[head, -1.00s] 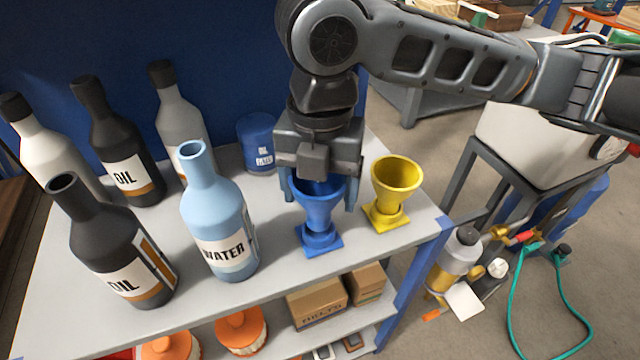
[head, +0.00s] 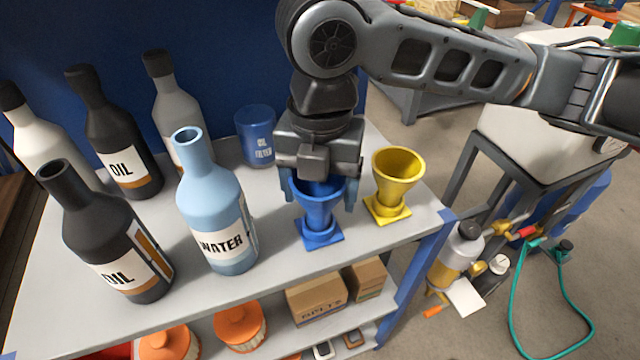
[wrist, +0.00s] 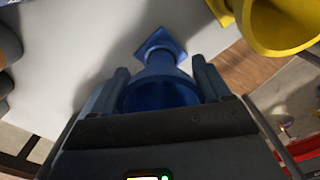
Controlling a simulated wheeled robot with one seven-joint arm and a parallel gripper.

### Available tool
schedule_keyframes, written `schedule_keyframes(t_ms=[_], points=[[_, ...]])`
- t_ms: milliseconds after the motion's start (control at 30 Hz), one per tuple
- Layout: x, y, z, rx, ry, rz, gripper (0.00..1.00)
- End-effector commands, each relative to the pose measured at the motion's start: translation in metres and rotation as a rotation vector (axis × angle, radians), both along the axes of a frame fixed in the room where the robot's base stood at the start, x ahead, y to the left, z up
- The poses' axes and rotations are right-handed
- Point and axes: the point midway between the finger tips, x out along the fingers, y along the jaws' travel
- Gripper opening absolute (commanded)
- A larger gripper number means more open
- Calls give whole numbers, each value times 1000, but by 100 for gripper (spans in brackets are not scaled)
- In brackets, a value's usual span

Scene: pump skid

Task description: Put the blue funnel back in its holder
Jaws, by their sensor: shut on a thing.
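The blue funnel (head: 319,207) is upright on the grey shelf top, to the left of the yellow funnel. Its lower end is at a blue square-based holder (head: 321,237); I cannot tell how far the spout sits inside it. My gripper (head: 322,190) is above the blue funnel with its fingers on either side of the cone, shut on it. In the wrist view the blue funnel (wrist: 158,92) lies between the two fingers, with the square blue base (wrist: 160,45) beyond it.
A yellow funnel (head: 398,172) stands in a yellow holder (head: 388,210) close on the right. A light blue WATER bottle (head: 217,215) stands to the left, with several oil bottles beyond. A blue oil filter can (head: 256,135) is behind. The shelf's right edge is near.

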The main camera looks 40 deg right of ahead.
Motion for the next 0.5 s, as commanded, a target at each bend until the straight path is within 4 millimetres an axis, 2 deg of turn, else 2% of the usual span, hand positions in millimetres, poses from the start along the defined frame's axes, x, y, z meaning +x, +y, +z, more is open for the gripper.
schedule_keyframes(t_ms=[500], points=[[0, 0, -10, 0, 0, 0, 40]])
